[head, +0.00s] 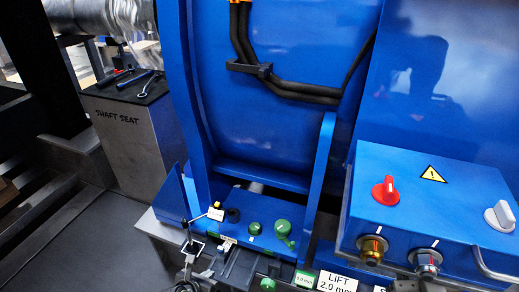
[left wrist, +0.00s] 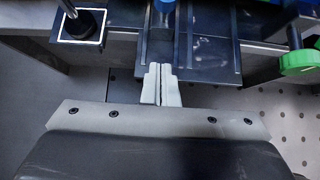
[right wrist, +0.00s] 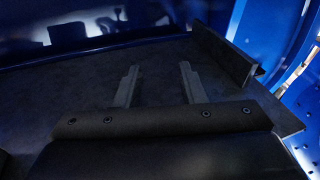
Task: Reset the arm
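My left gripper (left wrist: 161,86) shows in the left wrist view with its two pale fingers together and nothing visible between them. The fingers point at a dark slotted plate (left wrist: 208,50) with a blue post (left wrist: 162,14). In the head view only a small part of this gripper (head: 207,268) shows at the bottom, near the plate and a black-knobbed lever (head: 191,243). My right gripper (right wrist: 155,87) shows in the right wrist view with its fingers apart and empty, over a dark surface. I cannot make it out in the head view.
A blue motor housing (head: 270,60) fills the middle. Green knobs (head: 283,229) stand on its base. A blue control box (head: 435,205) with a red switch (head: 385,190) is at right. A "SHAFT SEAT" stand (head: 125,140) with tools is at left. Dark floor (head: 80,245) is clear at lower left.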

